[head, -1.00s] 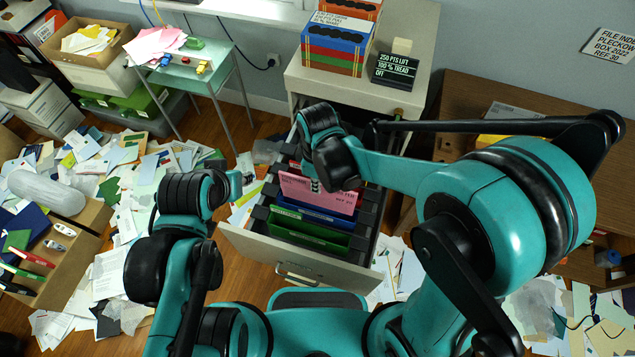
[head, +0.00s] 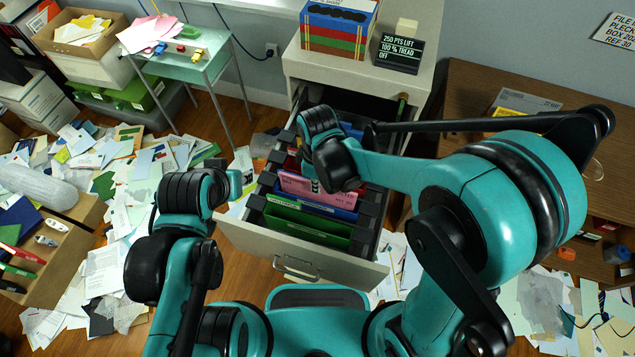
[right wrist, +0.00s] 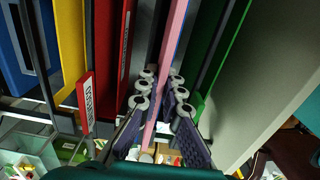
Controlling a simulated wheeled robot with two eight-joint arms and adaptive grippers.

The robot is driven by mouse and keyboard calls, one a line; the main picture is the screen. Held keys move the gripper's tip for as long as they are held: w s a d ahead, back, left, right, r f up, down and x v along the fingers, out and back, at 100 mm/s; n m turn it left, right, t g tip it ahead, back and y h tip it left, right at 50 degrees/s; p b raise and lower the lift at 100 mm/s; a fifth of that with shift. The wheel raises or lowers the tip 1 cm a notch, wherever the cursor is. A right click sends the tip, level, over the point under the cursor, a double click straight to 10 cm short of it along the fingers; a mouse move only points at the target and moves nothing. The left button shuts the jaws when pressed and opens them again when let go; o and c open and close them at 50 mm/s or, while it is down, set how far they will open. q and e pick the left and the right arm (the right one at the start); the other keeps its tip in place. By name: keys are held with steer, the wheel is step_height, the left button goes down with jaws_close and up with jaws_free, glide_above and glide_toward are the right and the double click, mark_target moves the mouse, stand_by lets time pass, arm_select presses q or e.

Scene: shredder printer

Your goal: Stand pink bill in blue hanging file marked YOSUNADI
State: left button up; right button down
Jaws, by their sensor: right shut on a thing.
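My right gripper (right wrist: 160,92) is shut on the pink bill (head: 312,190), mostly hidden by my wrist in the head view. The bill stands upright in the open drawer, its lower part hidden. It shows edge-on between the fingers in the right wrist view (right wrist: 165,65). The blue hanging file (head: 328,211) is just in front of it; a thin blue edge runs along the bill in the wrist view. I cannot tell whether the bill is inside that file, and cannot read YOSUNADI. The end of my left arm (head: 235,184) is left of the drawer; its fingers do not show clearly.
A green file (head: 308,228) stands in front of the blue one. Red (right wrist: 116,60), yellow (right wrist: 70,45) and another blue file (right wrist: 25,50) stand behind. The drawer front (head: 300,262) is nearest me. Papers litter the floor; a cabinet top (head: 425,75) is behind.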

steer(key=c, duration=1.6)
jaws_free()
steer(key=shift+r, duration=0.1)
step_height(320, 180, up, 12)
steer(key=shift+f, duration=0.1)
steer(key=shift+d, duration=0.1)
steer(key=s+d+f+m+t+b, duration=0.1)
steer(key=d+m+t, duration=0.1)
steer(key=d+m, duration=0.2)
steer(key=s+d+f+m+t+b, duration=0.1)
steer(key=s+d+m+t+b, duration=0.1)
steer(key=d+m, duration=0.3)
steer(key=s+d+f+m+t+b, duration=0.2)
steer(key=d+m, duration=0.3)
steer(key=d, duration=0.3)
steer(key=shift+s+d+t, duration=0.1)
steer(key=shift+d+t, duration=0.2)
steer(key=shift+t, duration=0.3)
